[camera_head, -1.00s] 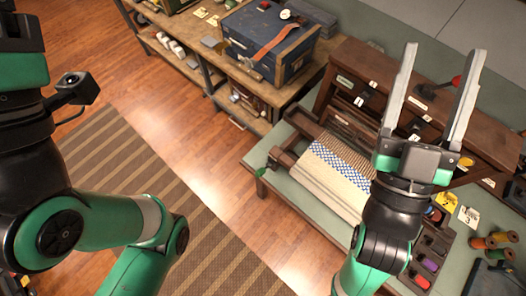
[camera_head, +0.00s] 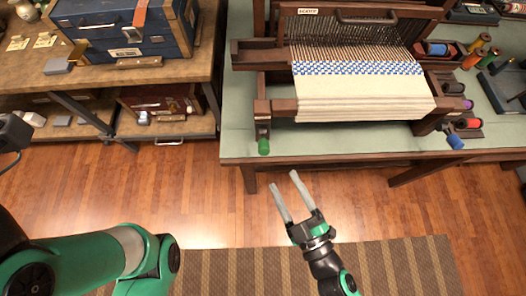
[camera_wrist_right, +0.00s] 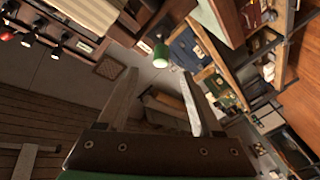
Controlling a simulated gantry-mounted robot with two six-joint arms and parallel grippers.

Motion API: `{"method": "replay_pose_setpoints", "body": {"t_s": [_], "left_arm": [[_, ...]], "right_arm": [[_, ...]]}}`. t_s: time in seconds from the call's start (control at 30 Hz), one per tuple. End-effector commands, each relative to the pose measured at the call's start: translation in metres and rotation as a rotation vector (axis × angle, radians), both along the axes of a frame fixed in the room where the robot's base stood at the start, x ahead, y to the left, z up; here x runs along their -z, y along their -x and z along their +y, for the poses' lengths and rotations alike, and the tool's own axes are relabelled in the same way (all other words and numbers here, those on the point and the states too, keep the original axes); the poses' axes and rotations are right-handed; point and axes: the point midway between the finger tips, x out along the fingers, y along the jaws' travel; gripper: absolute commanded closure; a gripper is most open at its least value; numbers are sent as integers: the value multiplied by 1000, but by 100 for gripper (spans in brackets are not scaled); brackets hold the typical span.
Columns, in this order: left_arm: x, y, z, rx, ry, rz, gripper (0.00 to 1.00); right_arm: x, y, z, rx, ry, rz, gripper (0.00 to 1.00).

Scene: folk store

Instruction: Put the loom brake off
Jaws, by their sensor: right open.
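The wooden loom (camera_head: 285,107) stands on the green-topped table, with blue-and-white checked cloth (camera_head: 358,69) on it. A green knob (camera_head: 264,146) sticks out at its front left corner, and a blue knob (camera_head: 455,142) at its front right. I cannot tell which part is the brake. My right gripper (camera_head: 284,180) is open and empty, in front of the table edge, apart from the green knob and nearer to me. In the right wrist view a green knob (camera_wrist_right: 161,55) shows just beyond the open fingers. My left arm is at the left; its gripper is out of view.
A blue toolbox (camera_head: 124,30) stands on the wooden bench (camera_head: 205,85) at the left. Thread spools (camera_head: 472,58) and a dark tray lie right of the loom. The floor between the table and the striped rug (camera_head: 235,272) is clear.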

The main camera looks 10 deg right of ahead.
Motion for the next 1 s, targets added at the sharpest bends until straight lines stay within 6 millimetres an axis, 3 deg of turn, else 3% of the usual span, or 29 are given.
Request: {"method": "replay_pose_setpoints", "body": {"t_s": [0.27,0.5,0.7,1.0], "left_arm": [[-5,0,1,-1,0,-1,50],[-19,0,1,-1,0,-1,50],[-20,0,1,-1,0,0,50],[-20,0,1,-1,0,0,50]], "right_arm": [[-3,-11,4,-1,-2,-4,33],[-5,-59,15,0,-4,-6,33],[-1,-98,24,0,-3,-4,33],[-1,-114,29,-2,-2,-3,33]]}}
